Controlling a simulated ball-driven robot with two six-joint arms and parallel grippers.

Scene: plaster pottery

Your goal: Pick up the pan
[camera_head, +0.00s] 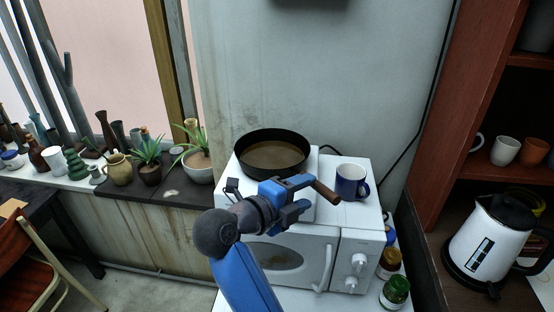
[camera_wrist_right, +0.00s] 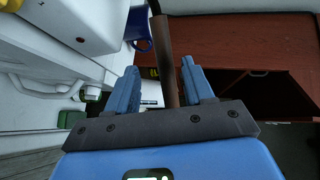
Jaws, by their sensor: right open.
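The black pan (camera_head: 272,153) with a brown inside sits on a white hotplate on top of the white microwave. Its brown handle (camera_head: 325,190) points toward the front right, past the top's front edge. My right gripper (camera_head: 305,191) is at the handle, with its blue fingers close to it. In the right wrist view the handle (camera_wrist_right: 164,60) runs between the two open fingers (camera_wrist_right: 158,90), with gaps on both sides. My left gripper is not in view.
A dark blue mug (camera_head: 351,182) stands right of the handle on the microwave (camera_head: 290,255). Jars (camera_head: 394,292) stand at its lower right. A white kettle (camera_head: 490,240) is on the right-hand shelf unit. Potted plants (camera_head: 197,165) line the sill at left.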

